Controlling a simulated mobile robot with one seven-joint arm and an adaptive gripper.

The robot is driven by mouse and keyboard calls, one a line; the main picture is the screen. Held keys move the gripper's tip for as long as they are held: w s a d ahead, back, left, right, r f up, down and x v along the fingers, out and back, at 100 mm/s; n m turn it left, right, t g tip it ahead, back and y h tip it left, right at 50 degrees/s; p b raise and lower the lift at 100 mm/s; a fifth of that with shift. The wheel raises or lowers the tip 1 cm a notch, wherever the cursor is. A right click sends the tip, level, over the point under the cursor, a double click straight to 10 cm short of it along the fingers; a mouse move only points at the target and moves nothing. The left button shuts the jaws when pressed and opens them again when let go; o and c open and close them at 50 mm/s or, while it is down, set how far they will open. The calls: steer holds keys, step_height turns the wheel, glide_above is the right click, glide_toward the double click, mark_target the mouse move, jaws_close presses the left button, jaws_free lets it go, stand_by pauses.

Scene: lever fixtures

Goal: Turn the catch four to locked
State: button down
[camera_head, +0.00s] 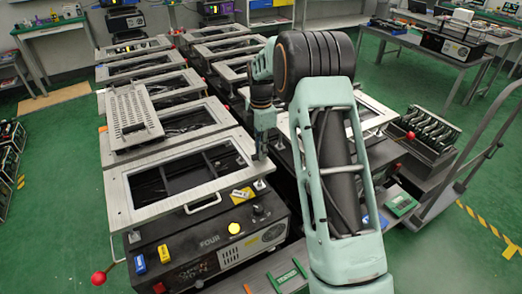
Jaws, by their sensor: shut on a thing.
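The unit marked FOUR (209,241) is a black box at the front, with a pale open-framed lid (118,203) over it. A small metal catch piece (259,184) shows at the lid's right front corner. My gripper (261,154) points down just above this corner, shut on a thin upright part that looks like the catch's handle. The fingers and my arm hide most of that part, so its exact angle cannot be told.
A red-knobbed lever (99,278) sticks out at the box's left. A yellow button (234,228) and black knob (258,210) are on its top. Similar framed units stand in rows behind. A trolley rail (470,165) is at right. Green floor is open at left.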

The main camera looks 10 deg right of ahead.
steer(key=m, duration=0.8)
steer(key=shift+s+b, duration=0.2)
steer(key=shift+b, duration=0.2)
steer(key=m, duration=0.5)
steer(key=shift+a, duration=0.1)
steer(key=shift+s+a+m, duration=0.1)
steer(key=shift+m, duration=2)
steer(key=c, duration=2)
jaws_free()
steer(key=shift+r, duration=0.1)
